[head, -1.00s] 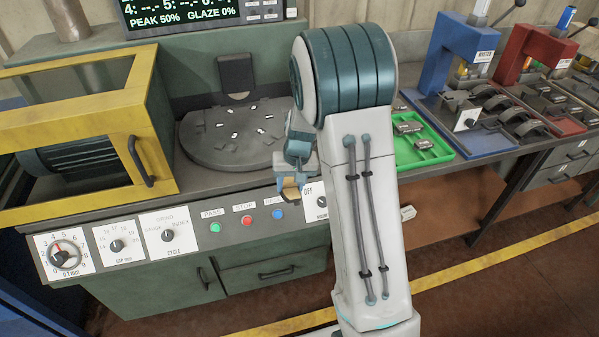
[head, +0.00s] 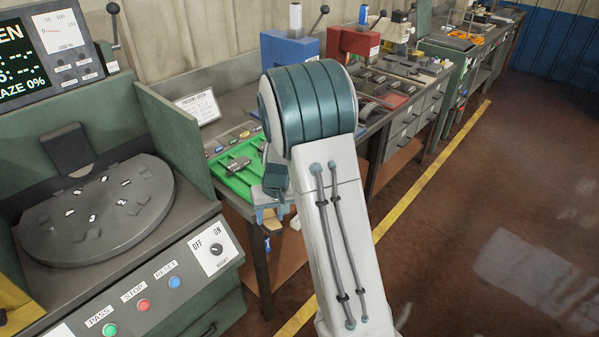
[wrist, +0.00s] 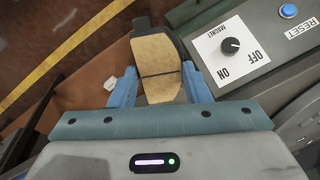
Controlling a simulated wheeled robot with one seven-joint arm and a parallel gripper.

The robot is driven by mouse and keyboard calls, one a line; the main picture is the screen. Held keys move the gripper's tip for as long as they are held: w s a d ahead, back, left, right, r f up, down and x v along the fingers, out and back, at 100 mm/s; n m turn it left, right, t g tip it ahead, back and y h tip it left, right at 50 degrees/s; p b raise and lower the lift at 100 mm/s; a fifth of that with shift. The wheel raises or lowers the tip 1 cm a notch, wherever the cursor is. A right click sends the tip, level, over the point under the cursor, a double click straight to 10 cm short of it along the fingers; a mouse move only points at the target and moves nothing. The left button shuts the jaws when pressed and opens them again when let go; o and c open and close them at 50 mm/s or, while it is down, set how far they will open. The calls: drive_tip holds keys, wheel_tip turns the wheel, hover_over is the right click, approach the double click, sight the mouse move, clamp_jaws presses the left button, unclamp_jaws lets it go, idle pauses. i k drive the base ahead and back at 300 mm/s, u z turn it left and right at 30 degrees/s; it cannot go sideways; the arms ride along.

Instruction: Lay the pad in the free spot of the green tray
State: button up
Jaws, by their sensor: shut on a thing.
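My gripper (wrist: 160,95) is shut on the brake pad (wrist: 157,60), seen in the wrist view. The pad has a tan face with a groove across it and a dark backing edge, and it sits between two blue fingers.
A grinding machine with a round dark table (head: 95,215) stands at the left, its control panel (head: 160,290) in front. A blue press (head: 290,52) and a red press (head: 353,42) stand behind the tray. A white sign (head: 198,108) stands at the back. Open floor lies right.

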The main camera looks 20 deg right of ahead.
sight(256, 178)
drive_tip(key=z, duration=1.2)
drive_tip(key=k, duration=0.75)
drive_tip(key=u, duration=0.85)
drive_tip(key=i, duration=1.55)
